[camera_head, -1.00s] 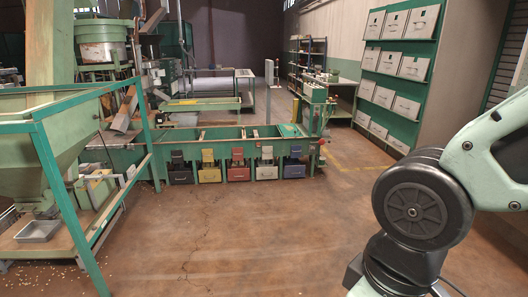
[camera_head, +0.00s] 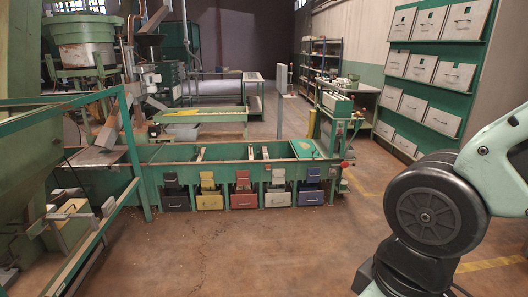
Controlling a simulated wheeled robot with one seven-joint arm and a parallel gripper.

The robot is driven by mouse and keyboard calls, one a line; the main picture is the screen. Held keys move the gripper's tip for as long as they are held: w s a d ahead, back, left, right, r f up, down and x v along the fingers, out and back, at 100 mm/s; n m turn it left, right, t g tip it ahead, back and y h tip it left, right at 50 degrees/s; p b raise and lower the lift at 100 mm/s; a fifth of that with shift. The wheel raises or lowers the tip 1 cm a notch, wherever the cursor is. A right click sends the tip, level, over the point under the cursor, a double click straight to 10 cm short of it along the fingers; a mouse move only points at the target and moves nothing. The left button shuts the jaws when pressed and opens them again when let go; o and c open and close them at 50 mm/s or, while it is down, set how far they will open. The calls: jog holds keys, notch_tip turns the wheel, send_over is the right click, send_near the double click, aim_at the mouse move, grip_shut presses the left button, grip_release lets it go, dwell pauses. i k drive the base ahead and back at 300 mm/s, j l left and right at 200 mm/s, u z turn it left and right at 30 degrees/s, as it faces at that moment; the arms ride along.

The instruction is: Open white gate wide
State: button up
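A green hopper bench (camera_head: 228,153) stands ahead, with a row of coloured fronts along its near side: black, yellow, red, white and blue. The white gate (camera_head: 279,175) is a small pale panel, fourth from the left, between the red and blue ones. Below it is a white box front (camera_head: 278,199) with a handle. How far the gate is open is too small to tell. My gripper is out of view; only links of my arm show at the right, well short of the bench.
A green-framed stand (camera_head: 128,150) with a large hopper is close on the left. A green rack (camera_head: 468,82) of pale bins lines the right wall. Bare brown floor (camera_head: 240,255) lies between me and the bench. A post (camera_head: 281,100) rises behind the bench.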

aim_at(278, 175)
jog(key=i, duration=1.4)
jog(key=i+l, duration=0.1)
jog(key=i, duration=1.3)
jog(key=i+u, duration=0.1)
jog(key=i, duration=1.3)
